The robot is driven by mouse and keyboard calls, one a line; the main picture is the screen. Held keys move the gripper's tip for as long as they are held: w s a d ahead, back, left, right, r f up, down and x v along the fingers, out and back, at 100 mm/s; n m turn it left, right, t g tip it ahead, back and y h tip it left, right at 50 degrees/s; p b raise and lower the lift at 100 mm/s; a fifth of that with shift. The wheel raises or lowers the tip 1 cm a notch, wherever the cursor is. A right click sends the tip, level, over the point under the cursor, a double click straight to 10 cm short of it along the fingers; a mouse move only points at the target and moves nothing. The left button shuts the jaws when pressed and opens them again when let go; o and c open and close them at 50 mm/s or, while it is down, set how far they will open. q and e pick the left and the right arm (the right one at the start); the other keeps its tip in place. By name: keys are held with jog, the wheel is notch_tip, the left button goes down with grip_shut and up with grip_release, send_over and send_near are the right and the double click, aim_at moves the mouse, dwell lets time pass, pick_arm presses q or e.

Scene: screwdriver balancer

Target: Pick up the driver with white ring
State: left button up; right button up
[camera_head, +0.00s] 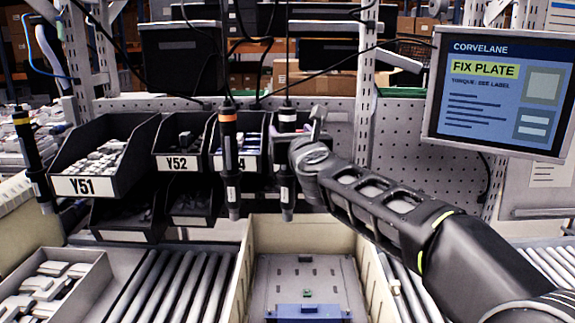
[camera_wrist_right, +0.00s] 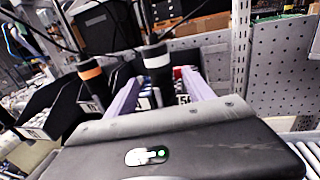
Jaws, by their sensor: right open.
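The driver with white ring (camera_head: 287,117) hangs upright from a cable, black with a white band near its top. My right gripper (camera_head: 297,132) is at its upper body, with the arm reaching in from the right. In the right wrist view the white-ringed driver (camera_wrist_right: 157,62) stands between the two open pale fingers (camera_wrist_right: 160,84). Whether a finger touches it cannot be told. The driver with orange ring (camera_head: 229,150) hangs just to the left and also shows in the wrist view (camera_wrist_right: 91,78). A driver with yellow ring (camera_head: 27,145) hangs at the far left. My left gripper is out of view.
Black part bins, among them Y51 (camera_head: 86,186) and Y52 (camera_head: 177,163), stand behind the drivers. Below is a pale open crate (camera_head: 245,262) holding a grey plate and a blue part. Rollers (camera_head: 175,285) lie beside it. A screen (camera_head: 497,90) stands at right.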

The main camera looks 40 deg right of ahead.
aim_at(289, 126)
jog(key=x, duration=0.1)
jog(key=p+x, duration=0.1)
jog(key=x, duration=0.1)
jog(key=p+x, duration=0.1)
jog(key=shift+w+d+r, duration=0.1)
jog(key=shift+d+r, duration=0.05)
jog(key=shift+r, duration=0.1)
jog(key=shift+w+d, duration=0.2)
jog(key=shift+w, duration=0.3)
jog(key=shift+s, duration=0.1)
jog(key=shift+c, duration=0.2)
grip_shut()
dwell(0.7)
